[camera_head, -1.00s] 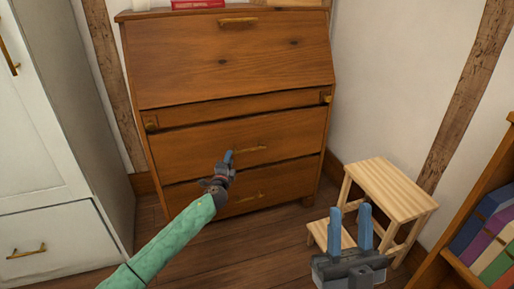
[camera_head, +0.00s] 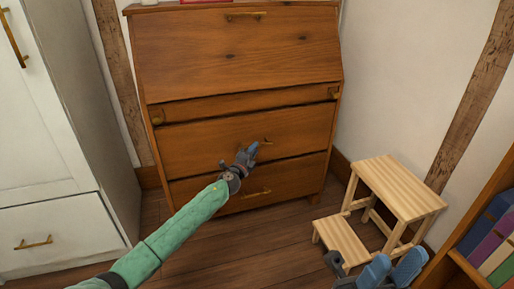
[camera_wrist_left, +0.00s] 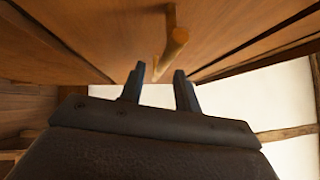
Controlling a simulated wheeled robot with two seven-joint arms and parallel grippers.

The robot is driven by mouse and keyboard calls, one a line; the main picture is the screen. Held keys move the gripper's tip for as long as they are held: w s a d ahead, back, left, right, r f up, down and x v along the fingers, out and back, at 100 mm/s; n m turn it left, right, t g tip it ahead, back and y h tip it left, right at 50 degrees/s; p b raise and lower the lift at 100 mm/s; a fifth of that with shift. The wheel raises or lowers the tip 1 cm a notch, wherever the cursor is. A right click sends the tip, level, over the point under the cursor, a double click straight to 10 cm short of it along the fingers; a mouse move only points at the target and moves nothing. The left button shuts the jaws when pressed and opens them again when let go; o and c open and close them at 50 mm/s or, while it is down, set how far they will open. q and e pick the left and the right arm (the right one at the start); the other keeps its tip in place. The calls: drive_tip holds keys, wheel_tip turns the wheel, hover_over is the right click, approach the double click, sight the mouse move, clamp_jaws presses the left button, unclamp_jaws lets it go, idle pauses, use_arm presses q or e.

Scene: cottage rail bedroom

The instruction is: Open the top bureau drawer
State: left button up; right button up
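The wooden bureau (camera_head: 235,65) stands against the wall with a slanted front. Its top drawer (camera_head: 200,145) looks shut. The drawer's brass handle (camera_head: 268,141) shows only in part, the rest hidden behind my left gripper (camera_head: 252,150). In the left wrist view the two fingers of my left gripper (camera_wrist_left: 159,84) are apart, with nothing clearly held. A brass handle bar (camera_wrist_left: 172,30) extends just beyond the fingertips there; I cannot tell if they touch. My right gripper (camera_head: 396,262) is open and empty at the lower right, well away from the bureau.
A lower drawer (camera_head: 210,188) with a brass handle lies beneath. A wooden step stool (camera_head: 400,185) stands right of the bureau, near my right gripper. A white cabinet (camera_head: 45,140) is at the left, and a bookshelf (camera_head: 480,195) at the right. Floor in front is clear.

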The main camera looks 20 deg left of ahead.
use_arm(q)
drive_tip(key=shift+x, duration=1.6)
clamp_jaws()
